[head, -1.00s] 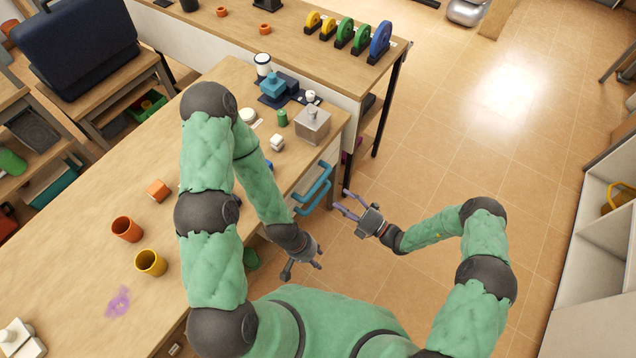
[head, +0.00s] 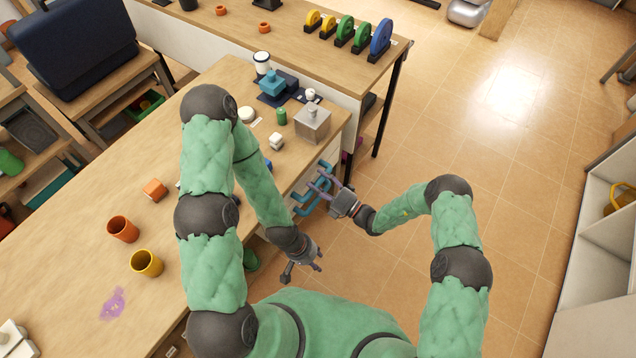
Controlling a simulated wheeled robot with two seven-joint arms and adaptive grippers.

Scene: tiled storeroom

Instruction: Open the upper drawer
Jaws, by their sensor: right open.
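The teal drawer handles (head: 301,210) stick out from the front of the workbench, one above the other, partly covered by my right gripper. The upper drawer looks shut, though its front is mostly hidden. My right gripper (head: 321,178) is open, with its purple fingers at the handles. I cannot tell whether the fingers straddle the upper bar or touch it. My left gripper (head: 304,271) is lower in the head view, beside the bench front and apart from the handles. Its fingers are spread and empty.
The workbench (head: 80,240) carries an orange cup (head: 123,229), a yellow cup (head: 147,263), an orange block (head: 155,189) and a grey metal box (head: 312,123). A second bench behind holds coloured discs (head: 381,38). The tiled floor (head: 480,150) to the right is clear.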

